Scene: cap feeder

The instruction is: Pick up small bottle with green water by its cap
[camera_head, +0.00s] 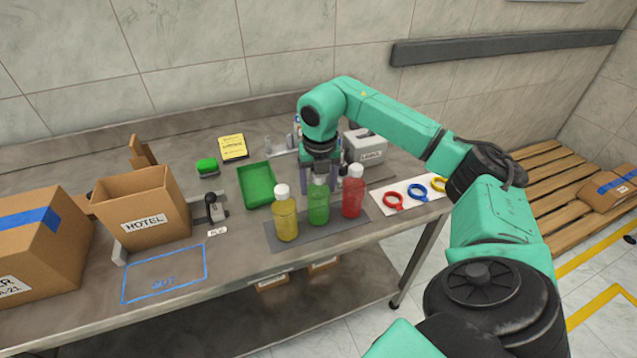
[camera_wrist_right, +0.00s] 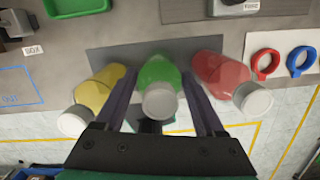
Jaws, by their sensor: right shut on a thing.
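The small bottle with green water (camera_head: 318,208) stands between two other bottles on a grey mat (camera_head: 345,225). My right gripper (camera_head: 319,178) comes down from above and is shut on its white cap. In the right wrist view the green bottle (camera_wrist_right: 159,72) and its cap (camera_wrist_right: 160,101) lie between the two dark fingers. The cap is partly hidden by the gripper in the head view. The bottle looks upright, and I cannot tell any gap under it. My left gripper is not in view.
A yellow bottle (camera_head: 285,220) is close on the left and a red bottle (camera_head: 352,197) close on the right. A green tray (camera_head: 243,172) is behind left. Coloured rings lie on a white sheet (camera_head: 412,205) at right. A cardboard box (camera_head: 143,207) stands at left.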

